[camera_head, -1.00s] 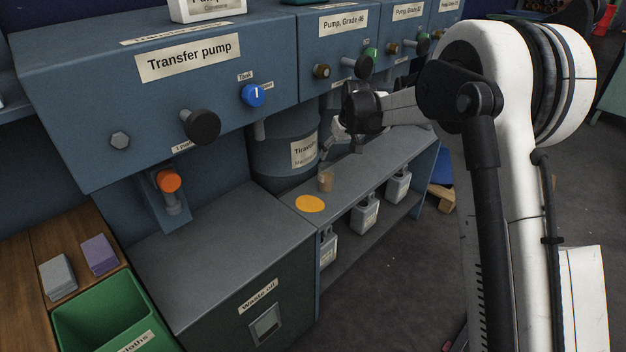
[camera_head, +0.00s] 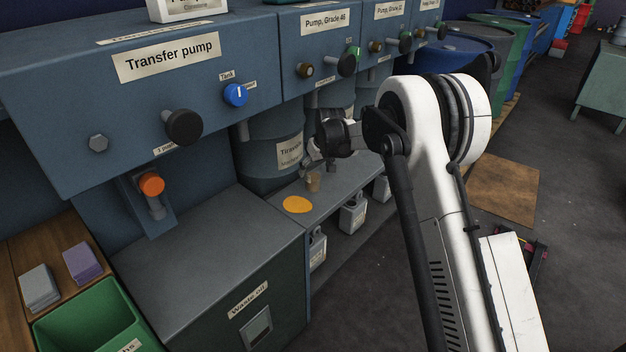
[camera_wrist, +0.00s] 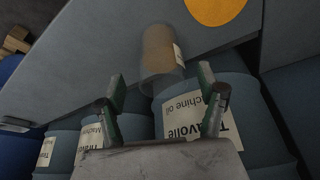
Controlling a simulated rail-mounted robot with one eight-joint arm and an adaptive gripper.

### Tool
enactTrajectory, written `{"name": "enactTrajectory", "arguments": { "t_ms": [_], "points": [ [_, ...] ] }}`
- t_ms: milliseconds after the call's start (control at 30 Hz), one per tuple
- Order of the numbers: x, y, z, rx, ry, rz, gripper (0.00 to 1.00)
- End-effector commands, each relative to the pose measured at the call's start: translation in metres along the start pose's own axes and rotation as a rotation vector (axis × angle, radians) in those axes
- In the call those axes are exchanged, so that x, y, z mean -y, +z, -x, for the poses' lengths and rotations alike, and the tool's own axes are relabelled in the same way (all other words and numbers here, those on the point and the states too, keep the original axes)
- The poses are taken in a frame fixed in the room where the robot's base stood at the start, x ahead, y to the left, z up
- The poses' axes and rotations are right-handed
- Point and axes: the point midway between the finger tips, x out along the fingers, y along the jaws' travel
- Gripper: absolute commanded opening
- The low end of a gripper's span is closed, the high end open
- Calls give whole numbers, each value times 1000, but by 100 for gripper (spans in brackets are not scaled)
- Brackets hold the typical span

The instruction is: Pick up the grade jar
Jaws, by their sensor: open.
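A small tan jar with a pale label stands on the grey shelf beside a flat orange disc; I take it as the grade jar (camera_head: 313,182). It shows in the wrist view (camera_wrist: 160,55) just beyond the fingertips, roughly between the two fingers. My gripper (camera_head: 316,163) is open and empty, close to the jar on its far side in the head view. In the wrist view my gripper (camera_wrist: 163,85) has its two green-padded fingers spread apart. I cannot tell whether a fingertip touches the jar.
The orange disc (camera_head: 297,204) lies on the shelf (camera_head: 340,193). Blue machine oil drums (camera_head: 268,150) stand close behind. The pump cabinet with protruding knobs (camera_head: 184,126) overhangs the shelf. White containers (camera_head: 352,216) sit below. The waste oil box (camera_head: 215,260) is at the left.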

Motion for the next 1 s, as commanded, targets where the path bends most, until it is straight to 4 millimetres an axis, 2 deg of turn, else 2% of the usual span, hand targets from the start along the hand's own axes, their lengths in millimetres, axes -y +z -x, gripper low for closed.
{"name": "enactTrajectory", "arguments": {
  "t_ms": [200,500,900,1000],
  "points": [
    [2,-3,-31,0,0,1,71],
    [2,-3,-35,0,0,0,70],
    [2,-3,-35,0,0,0,17],
    [2,-3,-35,0,0,0,12]
  ]
}}
